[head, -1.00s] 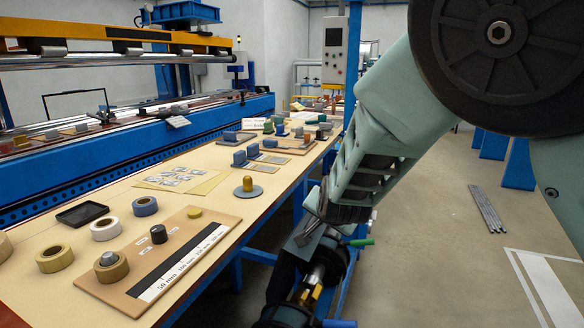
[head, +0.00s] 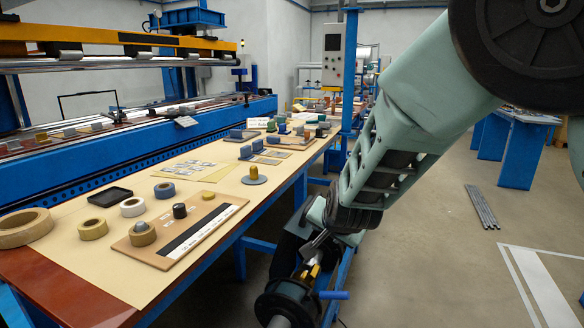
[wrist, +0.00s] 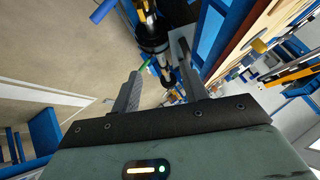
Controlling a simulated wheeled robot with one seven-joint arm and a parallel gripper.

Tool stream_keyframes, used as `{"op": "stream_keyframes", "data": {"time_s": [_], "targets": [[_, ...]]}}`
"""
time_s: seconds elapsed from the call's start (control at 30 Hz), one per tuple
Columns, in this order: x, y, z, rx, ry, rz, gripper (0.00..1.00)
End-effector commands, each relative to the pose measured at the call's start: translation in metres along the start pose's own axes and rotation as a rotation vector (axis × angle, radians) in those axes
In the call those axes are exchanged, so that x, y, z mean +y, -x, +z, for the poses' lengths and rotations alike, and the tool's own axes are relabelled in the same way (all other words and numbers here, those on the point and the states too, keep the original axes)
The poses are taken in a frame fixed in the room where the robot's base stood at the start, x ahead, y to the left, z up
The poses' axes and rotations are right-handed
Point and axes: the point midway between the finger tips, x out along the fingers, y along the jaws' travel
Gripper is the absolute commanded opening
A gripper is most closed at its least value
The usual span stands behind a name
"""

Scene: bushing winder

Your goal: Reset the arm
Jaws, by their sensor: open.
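My arm reaches down from the upper right in the head view, beside the long workbench (head: 220,222). My gripper (wrist: 160,65) is open in the wrist view, with its two grey fingers apart and nothing between them. In the head view the gripper is low, by the bench's right side, and mostly hidden by the arm's wrist. A dark stand with a metal shaft (head: 283,303) and a blue handle (head: 334,295) is just below it. In the wrist view this stand (wrist: 152,35) lies beyond the fingertips; contact cannot be told.
Tape rolls (head: 93,229), a board with a black-and-white scale (head: 185,232) and a black tray (head: 110,196) lie on the bench. A blue winding machine (head: 120,153) runs along its back. Metal bars (head: 481,207) lie on the floor at right, which is otherwise largely clear.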

Motion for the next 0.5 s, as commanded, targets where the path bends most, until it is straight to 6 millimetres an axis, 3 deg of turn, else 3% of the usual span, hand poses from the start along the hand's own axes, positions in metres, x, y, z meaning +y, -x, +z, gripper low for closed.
{"op": "stream_keyframes", "data": {"time_s": [0.27,0.37,0.5], "targets": [[0.014,0.037,0.041,-0.208,0.103,0.006,0.44],[0.021,0.061,0.062,-0.309,0.173,-0.002,0.44],[0.034,0.11,0.093,-0.467,0.318,-0.029,0.44]]}}
